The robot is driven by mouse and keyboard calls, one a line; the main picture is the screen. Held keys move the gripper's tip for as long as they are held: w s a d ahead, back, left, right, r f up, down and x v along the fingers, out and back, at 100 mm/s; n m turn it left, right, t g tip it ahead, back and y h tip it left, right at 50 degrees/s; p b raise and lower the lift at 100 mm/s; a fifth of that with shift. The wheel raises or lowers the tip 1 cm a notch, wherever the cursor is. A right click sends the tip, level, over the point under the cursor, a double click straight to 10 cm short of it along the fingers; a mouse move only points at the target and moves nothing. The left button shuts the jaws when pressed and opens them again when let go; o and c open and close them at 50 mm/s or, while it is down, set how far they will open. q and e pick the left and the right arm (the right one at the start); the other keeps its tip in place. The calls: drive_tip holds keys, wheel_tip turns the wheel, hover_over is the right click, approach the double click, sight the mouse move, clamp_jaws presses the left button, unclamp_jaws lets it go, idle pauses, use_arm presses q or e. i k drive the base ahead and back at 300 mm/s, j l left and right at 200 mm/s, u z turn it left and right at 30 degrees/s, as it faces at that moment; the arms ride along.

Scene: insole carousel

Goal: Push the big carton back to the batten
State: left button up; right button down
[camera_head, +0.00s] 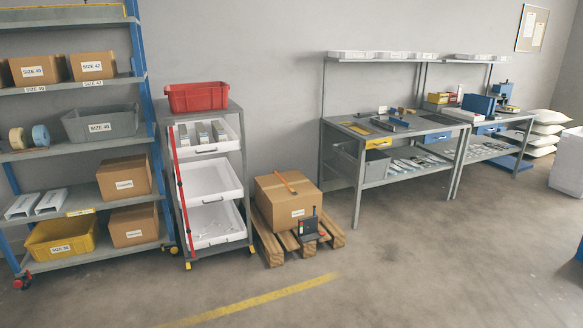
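A big brown carton (285,208) with a white label stands upright on a wooden pallet (333,238) on the floor. It is the largest carton in view. A thin orange tool or strip (286,183) lies on its top. A small dark device (308,228) stands at the front of the pallet, by the carton's right front edge. I cannot make out a batten; the area behind the carton is hidden. Neither of my grippers is in view.
A cart (243,120) with white trays and a red crate (197,96) stands left of the pallet. A loaded shelf rack (140,60) is farther left. Workbenches (357,190) stand to the right. The floor in front is clear, with a yellow line (250,302).

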sight(282, 210)
drive_tip(key=i+z, duration=0.2)
drive_tip(key=i, duration=1.6)
